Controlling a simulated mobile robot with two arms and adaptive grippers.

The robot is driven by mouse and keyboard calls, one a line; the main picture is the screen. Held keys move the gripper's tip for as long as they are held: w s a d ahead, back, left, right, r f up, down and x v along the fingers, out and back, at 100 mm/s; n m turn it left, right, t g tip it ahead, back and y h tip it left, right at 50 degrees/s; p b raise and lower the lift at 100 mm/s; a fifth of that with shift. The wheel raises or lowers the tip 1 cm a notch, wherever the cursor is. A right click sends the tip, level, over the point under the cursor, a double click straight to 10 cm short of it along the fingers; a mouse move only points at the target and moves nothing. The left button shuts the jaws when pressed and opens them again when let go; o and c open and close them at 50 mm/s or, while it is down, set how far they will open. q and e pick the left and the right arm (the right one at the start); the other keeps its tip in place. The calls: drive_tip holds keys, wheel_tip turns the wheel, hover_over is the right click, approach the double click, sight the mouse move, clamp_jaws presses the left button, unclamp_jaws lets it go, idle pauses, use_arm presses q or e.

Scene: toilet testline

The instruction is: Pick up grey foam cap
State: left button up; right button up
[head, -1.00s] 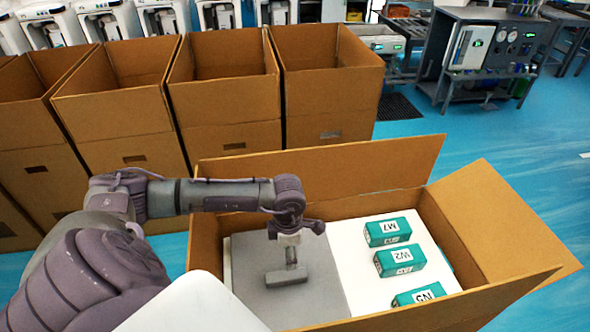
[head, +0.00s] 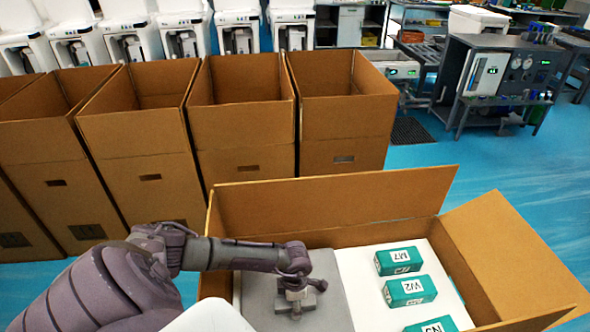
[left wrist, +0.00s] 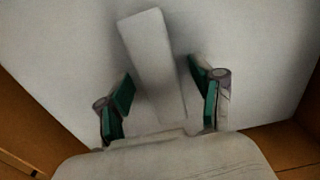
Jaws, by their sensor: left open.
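The grey foam cap (head: 257,300) lies flat in the left half of the open cardboard box, with a raised bar on its top. My left gripper (head: 297,294) points down over this bar and partly hides it. In the left wrist view the left gripper (left wrist: 159,105) is open, with one green-padded finger on each side of the pale bar (left wrist: 155,62). The fingers look apart from the bar, and the flat top of the cap (left wrist: 70,60) spreads around it. My right gripper is not in view.
The cardboard box (head: 330,205) has raised flaps at the back and right. Teal boxes (head: 410,290) labelled M7 and W2, plus a third cut by the frame edge, sit on a white surface (head: 365,315) beside the cap. Several tall cartons (head: 240,125) stand behind.

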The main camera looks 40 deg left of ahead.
use_arm(q)
drive_tip(key=shift+c, duration=0.2)
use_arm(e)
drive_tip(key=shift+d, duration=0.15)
use_arm(q)
drive_tip(key=shift+c, duration=1.4)
clamp_jaws()
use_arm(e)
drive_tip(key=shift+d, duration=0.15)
use_arm(q)
drive_tip(key=shift+r, duration=0.15)
wheel_tip(320, 180, up, 28)
drive_tip(key=b, duration=0.3)
drive_tip(key=shift+b, duration=0.35)
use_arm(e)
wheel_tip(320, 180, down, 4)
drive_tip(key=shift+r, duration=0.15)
